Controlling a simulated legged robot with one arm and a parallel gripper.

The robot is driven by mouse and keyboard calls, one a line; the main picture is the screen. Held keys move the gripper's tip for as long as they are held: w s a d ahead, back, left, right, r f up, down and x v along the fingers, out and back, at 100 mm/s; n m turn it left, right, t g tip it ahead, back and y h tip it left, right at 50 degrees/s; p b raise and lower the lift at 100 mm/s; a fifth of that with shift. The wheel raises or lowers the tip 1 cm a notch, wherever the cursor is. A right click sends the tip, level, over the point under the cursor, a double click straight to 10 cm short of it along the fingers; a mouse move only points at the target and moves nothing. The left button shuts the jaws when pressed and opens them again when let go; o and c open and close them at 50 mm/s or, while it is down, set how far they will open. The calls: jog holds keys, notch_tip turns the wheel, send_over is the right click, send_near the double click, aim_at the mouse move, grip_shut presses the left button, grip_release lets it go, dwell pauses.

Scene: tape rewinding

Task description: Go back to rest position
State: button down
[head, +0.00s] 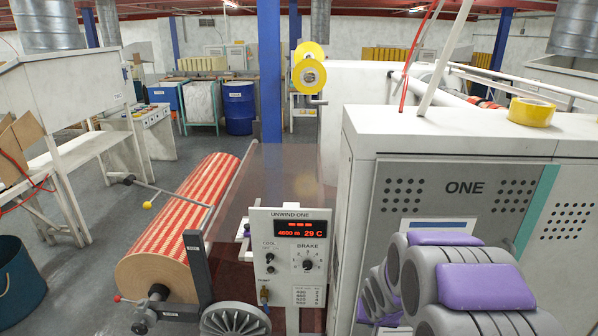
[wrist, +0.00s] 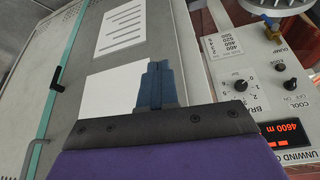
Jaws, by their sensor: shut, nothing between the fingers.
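My gripper (wrist: 156,84) shows in the wrist view as two dark blue fingers shut together and empty. The fingers are in front of the grey machine face (wrist: 62,105), over the edge of a white sheet (wrist: 108,98). I cannot tell whether they touch it. My grey arm with purple pads (head: 460,282) fills the lower right of the head view, in front of the white machine marked ONE (head: 465,188). My fingers cannot be made out in the head view.
The brake control panel (head: 289,287) stands left of the arm; it also shows in the wrist view (wrist: 262,85). A red-striped roll (head: 180,215) lies farther left. A yellow tape roll (head: 532,112) sits on the machine top. A blue post (head: 270,75) rises behind.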

jog(key=s+a+r+g, duration=0.1)
jog(key=s+r, duration=0.3)
jog(key=s, duration=0.8)
jog(key=s+a+r+n+g, duration=0.1)
jog(key=s+r, duration=0.4)
jog(key=s, duration=0.7)
jog(key=s+a+r+n+g+y, duration=0.1)
jog(key=s+r+g, duration=0.3)
jog(key=s, duration=0.7)
jog(key=shift+s+a+r, duration=0.4)
jog(key=shift+a+r, duration=0.15)
jog(key=shift+a, duration=0.25)
